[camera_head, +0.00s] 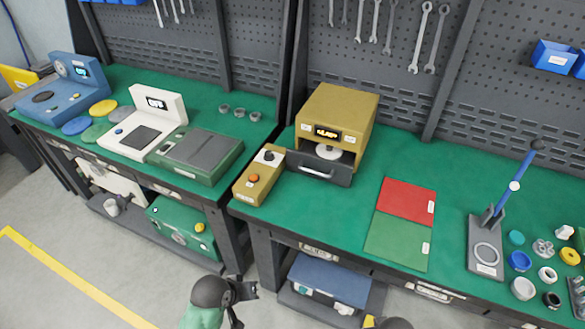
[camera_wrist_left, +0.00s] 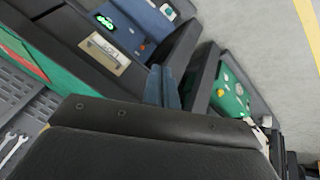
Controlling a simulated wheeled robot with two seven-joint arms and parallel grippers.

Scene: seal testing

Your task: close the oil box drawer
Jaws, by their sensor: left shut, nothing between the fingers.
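The oil box (camera_head: 337,112) is a gold-brown box with a lit display, standing on the green bench top in the head view. Its dark drawer (camera_head: 318,168) with a light handle is pulled out at the front, and a white round part (camera_head: 328,151) shows inside it. My left gripper (camera_head: 250,289) is low at the bottom of the head view, in front of the benches and well apart from the drawer. Its blue-grey fingers (camera_wrist_left: 163,88) are together and empty in the left wrist view. My right gripper is not visible; only a dark part of mine shows at the bottom edge.
A gold control box (camera_head: 259,178) with an orange button stands left of the drawer. Red (camera_head: 408,198) and green (camera_head: 397,240) mats lie to the right, then a lever press (camera_head: 487,245). A green device (camera_head: 202,155) sits on the left bench. Lower shelves hold boxes.

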